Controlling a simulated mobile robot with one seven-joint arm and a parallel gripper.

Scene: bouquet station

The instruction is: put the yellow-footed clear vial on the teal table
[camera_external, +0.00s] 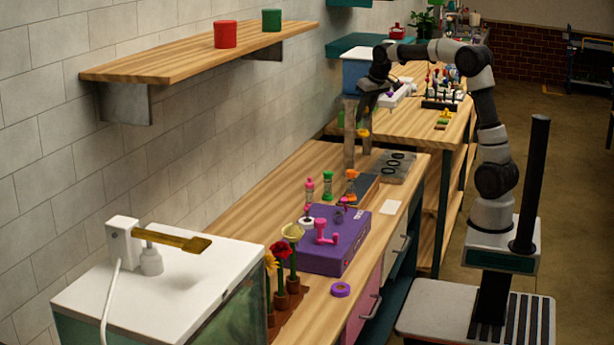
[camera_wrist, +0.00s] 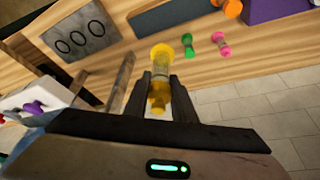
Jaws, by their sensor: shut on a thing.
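My gripper (camera_external: 365,118) is shut on the yellow-footed clear vial and holds it in the air above the far end of the long wooden bench. In the wrist view the vial (camera_wrist: 162,55) sits between the two dark fingers of my gripper (camera_wrist: 160,92). Its round yellow foot points away from the palm, and its amber-looking body is partly hidden by the fingers. In the external view only the yellow foot (camera_external: 363,133) shows clearly. A flat teal surface (camera_external: 353,42) stands by the back wall, behind my forearm; I cannot tell if it is the teal table.
A wooden post (camera_external: 350,140) stands close beside my gripper. A grey plate with black rings (camera_external: 393,167) lies below. A green vial (camera_external: 328,185), pink vial (camera_external: 310,190) and purple box (camera_external: 335,243) are nearer. A blue bin (camera_external: 362,72) is behind my wrist.

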